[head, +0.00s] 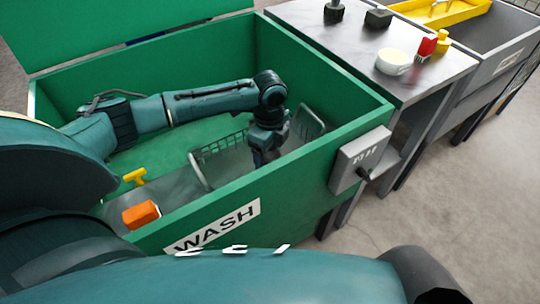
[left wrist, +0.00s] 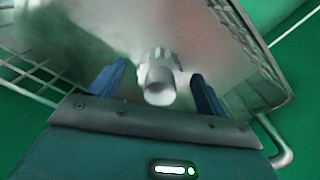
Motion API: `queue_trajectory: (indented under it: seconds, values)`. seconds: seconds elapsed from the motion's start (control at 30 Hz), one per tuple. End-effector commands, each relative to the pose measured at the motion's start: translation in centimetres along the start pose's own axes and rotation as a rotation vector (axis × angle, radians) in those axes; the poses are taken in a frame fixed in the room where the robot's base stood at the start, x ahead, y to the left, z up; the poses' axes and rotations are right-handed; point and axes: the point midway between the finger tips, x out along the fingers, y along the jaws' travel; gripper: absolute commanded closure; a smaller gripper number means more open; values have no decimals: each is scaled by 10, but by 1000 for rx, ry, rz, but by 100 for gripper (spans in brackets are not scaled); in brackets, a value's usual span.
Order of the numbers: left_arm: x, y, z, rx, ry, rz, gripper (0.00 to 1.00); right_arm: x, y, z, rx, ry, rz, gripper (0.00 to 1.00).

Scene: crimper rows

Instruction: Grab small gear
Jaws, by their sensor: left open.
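The small gear (left wrist: 158,78) is a pale grey-white part with teeth and a round hub, seen in the left wrist view. It lies in a wire-sided basket (left wrist: 232,50) with a bare metallic floor. My left gripper (left wrist: 158,84) is open, with one blue finger on each side of the gear and a gap to each. In the head view my left gripper (head: 264,156) points down into the basket (head: 222,146) inside the green wash bin (head: 340,115). The gear is hidden there. My right gripper is not in view.
An orange block (head: 141,214) and a yellow T-shaped piece (head: 135,176) lie in the wash bin, left of the basket. The bin's walls surround my left arm. A grey table (head: 330,45) at the right holds a white cup (head: 392,62) and a red item (head: 427,45).

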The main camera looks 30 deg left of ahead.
Motion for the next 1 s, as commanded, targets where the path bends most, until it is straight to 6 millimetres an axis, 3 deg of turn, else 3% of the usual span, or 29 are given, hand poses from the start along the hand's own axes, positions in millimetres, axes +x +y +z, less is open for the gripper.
queue_trajectory:
  seconds: [0.77,1.0]
  values:
    - [-2,-1,0,-1,0,-2,86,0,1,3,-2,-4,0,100]
    - [-7,-1,0,0,0,-3,87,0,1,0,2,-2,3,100]
